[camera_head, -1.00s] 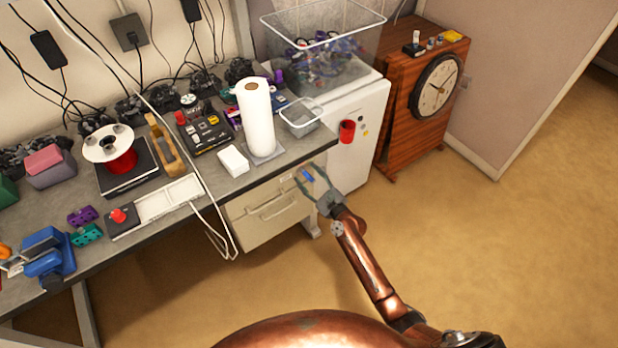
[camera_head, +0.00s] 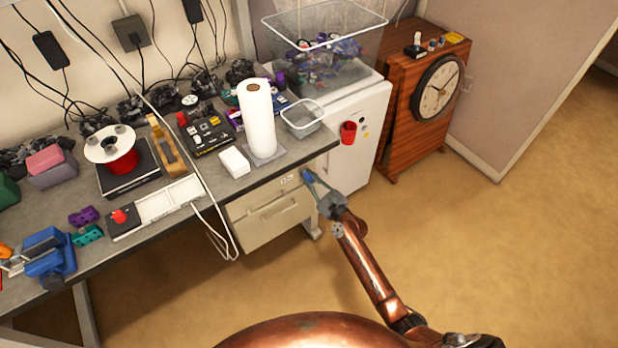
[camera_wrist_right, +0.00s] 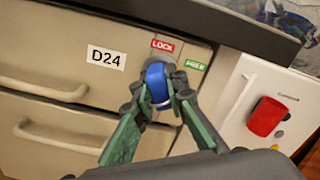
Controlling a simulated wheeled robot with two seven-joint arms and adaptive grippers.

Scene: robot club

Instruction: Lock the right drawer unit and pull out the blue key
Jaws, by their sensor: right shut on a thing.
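The right drawer unit (camera_head: 268,216) is cream, with stacked drawers under the right end of the workbench. In the right wrist view its front (camera_wrist_right: 70,125) carries a "D24" label, a red LOCK label (camera_wrist_right: 163,46) and a green label (camera_wrist_right: 194,65) to its right. The blue key (camera_wrist_right: 157,84) sits at the lock, below the LOCK label; it also shows in the head view (camera_head: 308,175). My right gripper (camera_wrist_right: 158,98) is shut on the key's blue head, one finger on each side. The key's shaft and the keyhole are hidden. My left gripper is out of view.
The grey workbench (camera_head: 225,190) overhangs the drawers. A white cabinet (camera_head: 360,130) with a red cup (camera_head: 348,132) stands to the right. A white cable (camera_head: 222,228) hangs left of the drawers. The floor in front is clear.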

